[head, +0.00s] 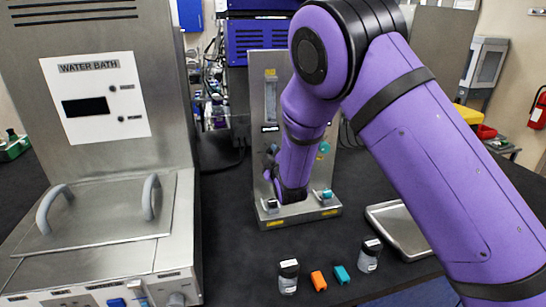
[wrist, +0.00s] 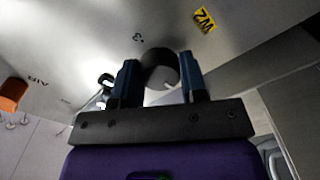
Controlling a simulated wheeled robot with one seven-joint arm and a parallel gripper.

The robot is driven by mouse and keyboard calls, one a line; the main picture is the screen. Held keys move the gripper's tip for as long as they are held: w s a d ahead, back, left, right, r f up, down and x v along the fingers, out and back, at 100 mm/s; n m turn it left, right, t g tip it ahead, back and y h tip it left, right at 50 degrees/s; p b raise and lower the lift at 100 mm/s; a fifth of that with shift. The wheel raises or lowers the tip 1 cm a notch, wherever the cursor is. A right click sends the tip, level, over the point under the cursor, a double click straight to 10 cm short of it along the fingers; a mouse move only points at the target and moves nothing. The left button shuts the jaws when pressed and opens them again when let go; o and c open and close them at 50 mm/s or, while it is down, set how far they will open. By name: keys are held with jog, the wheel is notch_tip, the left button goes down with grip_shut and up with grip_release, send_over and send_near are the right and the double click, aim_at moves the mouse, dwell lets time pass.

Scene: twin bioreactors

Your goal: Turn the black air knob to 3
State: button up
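The metal bioreactor panel (head: 263,62) stands upright at the middle of the table in the head view. In the wrist view, a round black knob (wrist: 160,62) sits on the panel, with a small "3" printed at its upper left. My gripper (wrist: 160,78) has its two blue fingers on either side of this knob, with little or no gap showing. I cannot tell whether they press on it. A white mark shows low on the knob. The "AIR" label (wrist: 39,82) is at the left. In the head view, my arm hides the knob and most of the gripper.
A yellow label (wrist: 204,20) is right of the knob, and an orange part (wrist: 12,94) is at far left. The water bath (head: 95,215) stands left. Small bottles (head: 288,277), orange and teal pieces, and a metal tray (head: 392,222) lie in front and right.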

jog(key=shift+m, duration=0.3)
jog(key=shift+f+m, duration=0.1)
jog(key=shift+m, duration=17.7)
jog(key=o, duration=0.9)
